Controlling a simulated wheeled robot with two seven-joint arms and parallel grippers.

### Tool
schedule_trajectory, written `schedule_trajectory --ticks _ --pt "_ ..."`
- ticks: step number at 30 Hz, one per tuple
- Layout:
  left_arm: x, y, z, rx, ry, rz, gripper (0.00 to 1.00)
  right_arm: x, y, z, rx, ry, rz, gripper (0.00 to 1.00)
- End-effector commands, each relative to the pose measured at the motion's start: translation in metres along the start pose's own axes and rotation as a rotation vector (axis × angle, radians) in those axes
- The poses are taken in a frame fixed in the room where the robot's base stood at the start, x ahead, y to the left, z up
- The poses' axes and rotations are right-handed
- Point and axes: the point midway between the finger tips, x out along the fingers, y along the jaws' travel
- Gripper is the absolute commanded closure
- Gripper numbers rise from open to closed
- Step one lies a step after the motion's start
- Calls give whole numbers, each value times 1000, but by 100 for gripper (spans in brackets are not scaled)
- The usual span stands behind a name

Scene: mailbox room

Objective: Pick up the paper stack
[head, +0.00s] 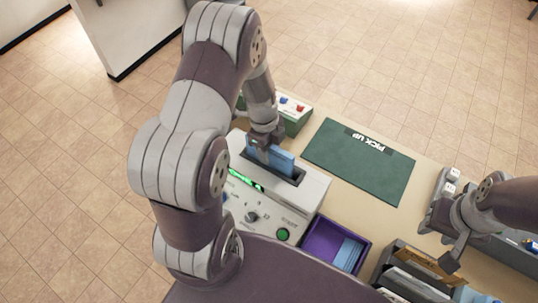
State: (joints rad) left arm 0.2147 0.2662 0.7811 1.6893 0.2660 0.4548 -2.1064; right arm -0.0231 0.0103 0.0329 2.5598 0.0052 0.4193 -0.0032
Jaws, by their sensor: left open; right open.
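A blue paper stack (283,163) stands upright in the dark slot on top of a grey-white machine (313,187). My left gripper (264,151) is open and right at the stack's upper part, overlapping it in the head view. Whether its fingers touch the paper I cannot tell, as the hand hides part of the stack. My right gripper (440,240) is open and empty at the right, above the table's right part.
A dark green "PICK UP" mat (360,165) lies bare behind the machine. A purple tray (316,240) holds blue paper. A grey holder (392,270) with envelopes stands at the front right. A green-sided box with buttons (296,118) stands behind the machine.

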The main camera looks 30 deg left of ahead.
Motion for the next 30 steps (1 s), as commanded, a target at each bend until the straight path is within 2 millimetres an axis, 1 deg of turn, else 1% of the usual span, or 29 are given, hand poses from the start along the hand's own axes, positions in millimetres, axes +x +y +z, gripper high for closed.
schedule_trajectory --ticks 3,8,9,11,12,13,23,26,30 --pt "7 0 0 0 -1 0 53 -2 0 0 0 -1 0 57" --pt "8 0 0 0 -1 -1 53 -1 0 0 0 -1 0 57" --pt "8 0 0 0 -1 -1 66 -1 0 0 0 -1 0 57" --pt "8 0 0 0 -1 -1 86 -1 0 0 0 -1 0 57" --pt "8 0 0 0 -1 -1 99 -1 0 0 0 -1 0 57" --pt "7 0 0 0 -1 -1 100 -1 0 0 0 -1 0 57" --pt "5 -1 0 0 -2 -4 100 0 0 0 0 -1 0 57" --pt "-7 -2 -1 1 -3 -8 100 7 0 1 0 -1 0 57" --pt "-41 -2 -5 1 -4 -10 100 20 0 3 0 -1 0 57"
